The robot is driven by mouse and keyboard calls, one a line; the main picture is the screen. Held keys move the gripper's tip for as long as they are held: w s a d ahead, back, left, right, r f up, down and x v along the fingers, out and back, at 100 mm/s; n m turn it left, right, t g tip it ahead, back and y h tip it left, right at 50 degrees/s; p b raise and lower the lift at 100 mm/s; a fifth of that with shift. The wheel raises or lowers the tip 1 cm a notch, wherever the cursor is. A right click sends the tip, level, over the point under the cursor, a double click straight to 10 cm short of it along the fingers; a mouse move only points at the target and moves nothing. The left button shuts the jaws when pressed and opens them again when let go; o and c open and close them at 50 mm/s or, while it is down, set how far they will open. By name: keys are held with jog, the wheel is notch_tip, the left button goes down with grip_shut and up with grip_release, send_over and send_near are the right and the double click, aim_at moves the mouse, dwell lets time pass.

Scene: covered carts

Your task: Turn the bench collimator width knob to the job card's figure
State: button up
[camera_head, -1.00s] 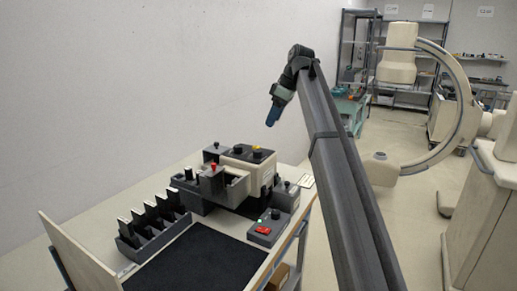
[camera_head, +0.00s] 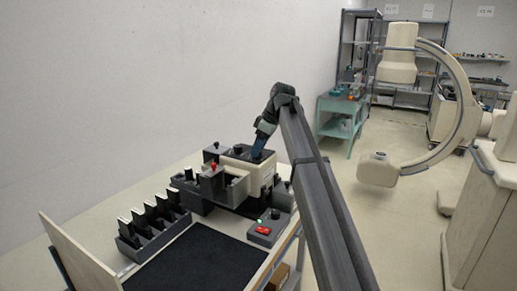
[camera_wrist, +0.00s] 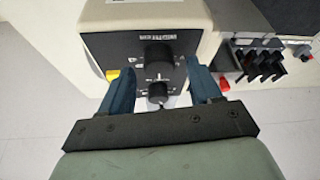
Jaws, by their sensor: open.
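The bench collimator is a beige unit (camera_head: 258,178) with a black top panel carrying dark knobs. In the wrist view its black panel (camera_wrist: 135,45) shows a larger round black knob (camera_wrist: 158,55) and a smaller black knob (camera_wrist: 158,91) closer to my gripper. The panel's small markings are not legible, so I cannot tell which knob sets width. My gripper (camera_head: 257,152) is over the panel's right part; its blue fingers (camera_wrist: 159,68) are open, spread either side of the knobs, with no clear contact. No readable job card figure shows.
A rack of dark upright blocks (camera_head: 152,225) stands left on the bench, beside a black mat (camera_head: 205,262). A control box with a red button (camera_head: 265,229) sits in front of the collimator. A yellow part (camera_wrist: 112,74) is beside the panel. A C-arm (camera_head: 460,110) stands farther right.

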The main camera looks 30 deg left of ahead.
jog(key=shift+a+f, duration=0.15)
jog(key=shift+f, duration=0.3)
jog(key=shift+c, duration=0.4)
jog(key=c, duration=1)
jog(key=shift+o, duration=0.2)
jog(key=shift+s+m+t, duration=0.15)
jog(key=shift+m+t, duration=0.25)
jog(key=shift+m, duration=0.8)
jog(key=shift+m+t, duration=0.5)
jog(key=shift+m, duration=0.8)
jog(key=o, duration=1)
jog(key=shift+o, duration=0.2)
jog(key=shift+r, duration=0.1)
